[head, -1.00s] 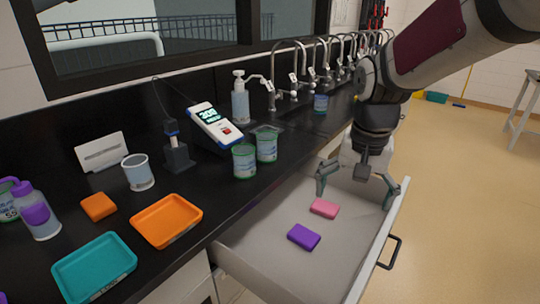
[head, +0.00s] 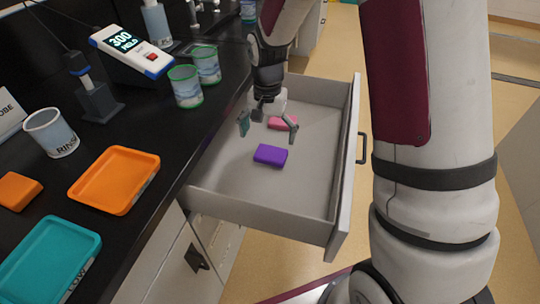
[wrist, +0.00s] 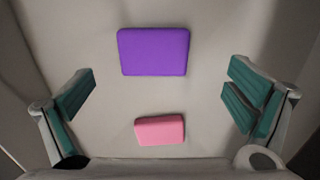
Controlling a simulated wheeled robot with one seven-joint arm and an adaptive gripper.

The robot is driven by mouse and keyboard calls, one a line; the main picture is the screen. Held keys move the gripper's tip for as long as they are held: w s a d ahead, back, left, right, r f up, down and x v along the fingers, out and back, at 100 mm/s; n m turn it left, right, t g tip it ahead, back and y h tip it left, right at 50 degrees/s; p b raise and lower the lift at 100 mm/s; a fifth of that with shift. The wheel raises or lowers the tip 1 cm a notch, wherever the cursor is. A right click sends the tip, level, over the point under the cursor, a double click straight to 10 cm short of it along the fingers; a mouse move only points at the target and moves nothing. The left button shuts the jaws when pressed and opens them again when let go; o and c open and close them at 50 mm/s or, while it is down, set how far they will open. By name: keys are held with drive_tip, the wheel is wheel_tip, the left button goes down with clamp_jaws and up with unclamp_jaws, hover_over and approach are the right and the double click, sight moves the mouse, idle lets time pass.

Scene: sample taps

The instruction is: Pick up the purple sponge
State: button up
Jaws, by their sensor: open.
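The purple sponge (head: 271,155) lies flat on the floor of the open drawer (head: 230,192). In the wrist view the purple sponge (wrist: 154,52) is ahead of the fingertips, near the top middle. My gripper (head: 268,132) is open and empty above the drawer, with its fingers pointing down. In the wrist view the two teal finger pads of my gripper (wrist: 158,98) stand wide apart, one on each side. They do not touch the sponge. Nothing hides the sponge in either view.
A pink sponge (head: 282,123) lies in the drawer behind the purple one; the wrist view shows the pink sponge (wrist: 159,130) between the fingers. Drawer walls surround both. The black counter (head: 150,135) holds an orange tray (head: 88,204), a teal tray (head: 20,283) and green-rimmed cups (head: 186,98).

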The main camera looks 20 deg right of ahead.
sight(271, 153)
drive_tip(key=shift+s+d+f+b, duration=0.1)
drive_tip(key=shift+d+f+b, duration=0.15)
drive_tip(key=shift+f, duration=1.35)
drive_tip(key=shift+d+f+b, duration=0.15)
drive_tip(key=shift+f+b, duration=0.05)
drive_tip(key=shift+f, duration=1.35)
drive_tip(key=c, duration=0.9)
